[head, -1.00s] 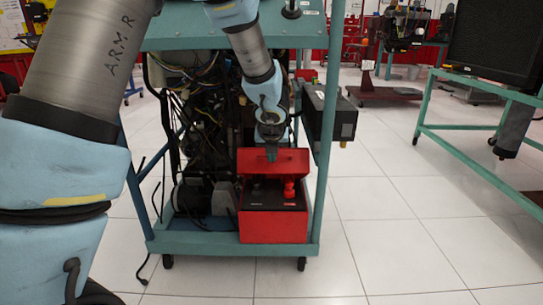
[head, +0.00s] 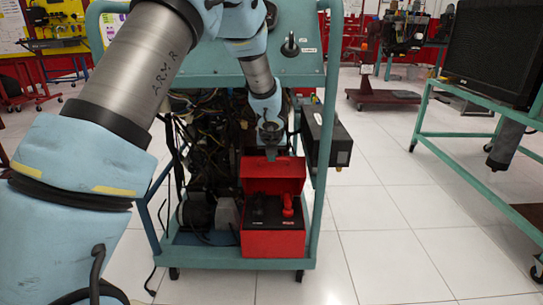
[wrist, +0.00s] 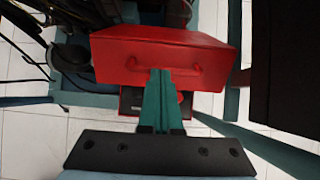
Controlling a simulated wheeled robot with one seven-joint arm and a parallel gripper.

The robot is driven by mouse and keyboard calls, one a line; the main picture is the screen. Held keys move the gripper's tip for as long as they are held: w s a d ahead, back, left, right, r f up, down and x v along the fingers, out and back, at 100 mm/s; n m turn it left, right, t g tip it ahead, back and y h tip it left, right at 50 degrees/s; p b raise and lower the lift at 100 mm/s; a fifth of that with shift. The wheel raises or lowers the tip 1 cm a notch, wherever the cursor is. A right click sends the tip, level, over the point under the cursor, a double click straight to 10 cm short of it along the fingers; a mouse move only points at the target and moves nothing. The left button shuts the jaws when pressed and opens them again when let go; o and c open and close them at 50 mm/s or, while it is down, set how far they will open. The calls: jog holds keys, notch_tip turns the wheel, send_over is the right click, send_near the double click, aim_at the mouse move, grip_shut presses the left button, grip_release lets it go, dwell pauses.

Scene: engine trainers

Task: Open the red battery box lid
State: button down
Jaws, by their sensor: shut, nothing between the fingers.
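The red battery box (head: 273,243) stands on the lower shelf of the teal engine cart. Its red lid (head: 285,178) is raised at the back, and the dark battery top with a red terminal (head: 287,206) shows below it. In the wrist view the lid (wrist: 110,52) carries a red handle (wrist: 190,68). My gripper (head: 271,157) points down at the lid's upper edge. In the wrist view its green fingers (wrist: 160,74) are together and empty, overlapping the handle's middle. I cannot tell whether they touch the lid.
The teal cart (head: 318,215) frames the box, with engine parts and cables to its left. A dark box (head: 325,135) hangs at the cart's right. A teal stand with a monitor (head: 495,50) is at the right. The tiled floor between is clear.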

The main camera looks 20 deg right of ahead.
jog(key=p+v, duration=0.2)
jog(key=v, duration=0.5)
jog(key=s+d+f+n+g+h+p, duration=0.25)
jog(key=s+f+n, duration=0.95)
jog(key=s+f, duration=0.65)
jog(key=w+a+f+n+t+p, duration=0.1)
jog(key=w+a+n+t+p, duration=0.15)
jog(key=w+n+t, duration=0.2)
notch_tip(320, 180, up, 11)
jog(key=n+t+h, duration=0.2)
jog(key=t, duration=0.6)
send_over(273, 175)
jog(key=s, duration=0.2)
jog(key=shift+s+a+m+b, duration=0.1)
jog(key=shift+a+m+b, duration=0.2)
jog(key=shift+a, duration=0.15)
